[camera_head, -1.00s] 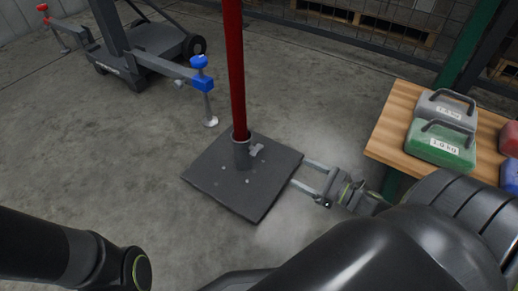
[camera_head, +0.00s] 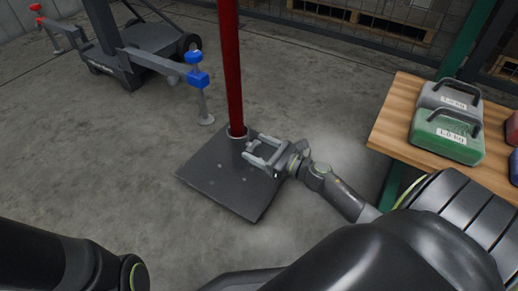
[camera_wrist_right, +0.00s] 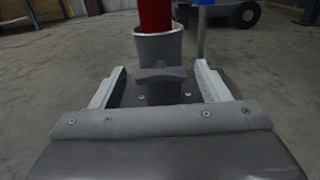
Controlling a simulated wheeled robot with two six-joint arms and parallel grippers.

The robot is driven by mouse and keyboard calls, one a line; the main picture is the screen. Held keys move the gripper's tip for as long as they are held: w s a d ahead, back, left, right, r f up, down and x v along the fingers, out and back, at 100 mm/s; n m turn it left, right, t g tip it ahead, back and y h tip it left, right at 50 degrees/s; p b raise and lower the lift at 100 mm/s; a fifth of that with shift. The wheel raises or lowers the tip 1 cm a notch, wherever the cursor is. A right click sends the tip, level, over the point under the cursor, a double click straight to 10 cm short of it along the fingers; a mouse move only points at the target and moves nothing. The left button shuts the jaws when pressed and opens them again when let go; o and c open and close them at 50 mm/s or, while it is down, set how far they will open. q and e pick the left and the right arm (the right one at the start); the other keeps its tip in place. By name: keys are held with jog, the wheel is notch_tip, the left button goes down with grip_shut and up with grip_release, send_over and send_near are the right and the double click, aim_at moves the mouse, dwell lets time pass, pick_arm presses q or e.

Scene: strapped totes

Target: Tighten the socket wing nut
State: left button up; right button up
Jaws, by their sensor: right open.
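The wing nut (camera_wrist_right: 161,75) is a small grey winged piece on the side of the grey socket (camera_wrist_right: 158,47) in the right wrist view. A red pole (camera_head: 230,70) stands upright in the socket (camera_head: 238,146), on a dark square base plate (camera_head: 215,185). My right gripper (camera_head: 257,150) is open beside the socket. In the right wrist view its fingers (camera_wrist_right: 158,78) lie left and right of the wing nut, with gaps on both sides. The gripper hides the wing nut in the head view. My left arm shows at the lower left; its gripper is out of view.
A wooden table (camera_head: 397,122) at the right holds a grey weight (camera_head: 450,97) and a green weight (camera_head: 447,135). A wheeled dark stand (camera_head: 150,50) with a blue-knobbed leg (camera_head: 198,80) is at the back left. The concrete floor around the plate is clear.

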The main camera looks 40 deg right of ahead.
jog(key=c, duration=1)
